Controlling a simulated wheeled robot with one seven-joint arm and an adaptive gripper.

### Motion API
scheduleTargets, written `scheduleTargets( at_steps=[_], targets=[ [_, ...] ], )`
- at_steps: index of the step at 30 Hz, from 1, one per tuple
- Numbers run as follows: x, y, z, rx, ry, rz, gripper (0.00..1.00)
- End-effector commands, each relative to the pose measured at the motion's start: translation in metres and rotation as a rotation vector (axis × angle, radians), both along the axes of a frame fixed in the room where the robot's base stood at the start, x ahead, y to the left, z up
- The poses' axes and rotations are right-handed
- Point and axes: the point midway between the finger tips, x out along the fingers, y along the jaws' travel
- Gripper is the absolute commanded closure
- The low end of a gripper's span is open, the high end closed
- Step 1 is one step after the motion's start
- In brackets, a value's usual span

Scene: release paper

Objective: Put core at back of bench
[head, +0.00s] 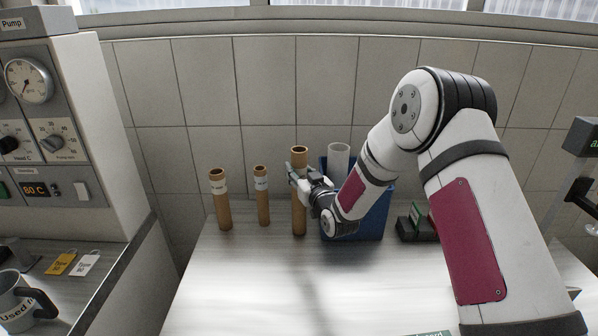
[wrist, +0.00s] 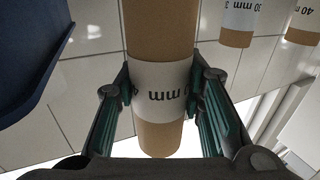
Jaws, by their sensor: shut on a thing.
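My gripper (head: 299,176) is shut on a tall brown cardboard core (head: 299,212), around its white label near the upper part. In the wrist view the same core (wrist: 160,30) stands between the two green-padded fingers (wrist: 162,95), and its label partly shows "mm". The core is upright near the back of the bench (head: 250,285), in line with two other cores. I cannot tell whether its foot touches the bench.
Two brown cores stand to the left: a thin one (head: 262,200) and a thicker one (head: 222,208). A blue bin (head: 372,222) with a white tube (head: 339,156) is close on the right. Dark blocks (head: 415,228) sit beyond it.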

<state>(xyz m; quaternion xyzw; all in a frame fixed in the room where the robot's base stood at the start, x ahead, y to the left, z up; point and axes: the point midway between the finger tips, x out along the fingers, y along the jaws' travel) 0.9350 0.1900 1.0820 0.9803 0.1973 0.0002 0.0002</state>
Motion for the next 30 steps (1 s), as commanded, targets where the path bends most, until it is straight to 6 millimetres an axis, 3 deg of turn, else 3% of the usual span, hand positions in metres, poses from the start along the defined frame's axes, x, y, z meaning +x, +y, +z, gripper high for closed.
scheduleTargets(
  at_steps=[5,6,8,20,30],
  targets=[
    [0.000,0.000,-0.004,0.000,0.000,0.000,1.00],
    [0.000,0.000,-0.004,0.000,0.001,0.000,0.58],
    [0.000,0.000,-0.003,0.000,0.001,0.000,0.44],
    [-0.002,-0.001,0.001,0.000,0.000,0.000,0.44],
    [-0.056,-0.024,0.000,-0.001,0.003,-0.001,0.44]
  ],
)
